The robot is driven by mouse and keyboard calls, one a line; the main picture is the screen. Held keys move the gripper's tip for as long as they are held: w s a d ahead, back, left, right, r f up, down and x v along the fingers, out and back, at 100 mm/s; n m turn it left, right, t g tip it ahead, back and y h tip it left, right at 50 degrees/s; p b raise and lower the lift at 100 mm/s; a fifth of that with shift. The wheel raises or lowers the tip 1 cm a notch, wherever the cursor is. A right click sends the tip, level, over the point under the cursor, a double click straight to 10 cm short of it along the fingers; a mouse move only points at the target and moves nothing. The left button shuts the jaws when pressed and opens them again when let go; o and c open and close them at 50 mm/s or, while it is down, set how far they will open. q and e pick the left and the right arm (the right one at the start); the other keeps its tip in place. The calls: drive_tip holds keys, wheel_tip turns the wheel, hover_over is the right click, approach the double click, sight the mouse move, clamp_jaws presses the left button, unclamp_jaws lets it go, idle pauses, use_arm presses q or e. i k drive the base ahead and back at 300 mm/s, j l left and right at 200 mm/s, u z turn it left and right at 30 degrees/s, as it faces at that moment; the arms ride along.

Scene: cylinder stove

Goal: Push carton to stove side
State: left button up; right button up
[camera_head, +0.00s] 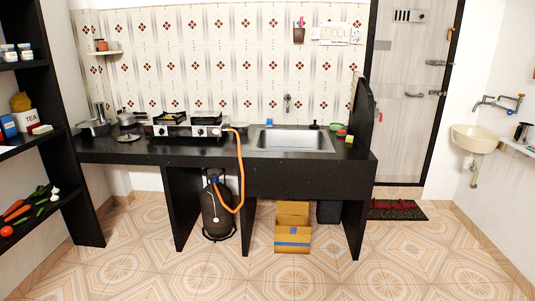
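An open cardboard carton (292,226) with a blue strip across its front stands on the tiled floor under the counter, below the sink. The two-burner stove (188,124) sits on the black counter, left of the sink. A dark gas cylinder (219,208) stands on the floor under the counter, left of the carton. A counter support panel stands between the cylinder and the carton. Neither of my grippers shows in the head view.
An orange hose (240,175) runs from the stove down to the cylinder. A dark bin (328,212) stands right of the carton, near another support panel (354,229). Black shelves (72,130) stand at the left. The floor in front (300,278) is clear.

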sight(283, 243)
drive_tip(key=i, duration=1.95)
drive_tip(key=i+u, duration=0.1)
drive_tip(key=i, duration=0.4)
drive_tip(key=i+l+u, duration=0.15)
drive_tip(key=i, duration=0.3)
drive_tip(key=i+l+u, duration=0.1)
drive_tip(key=i, duration=0.4)
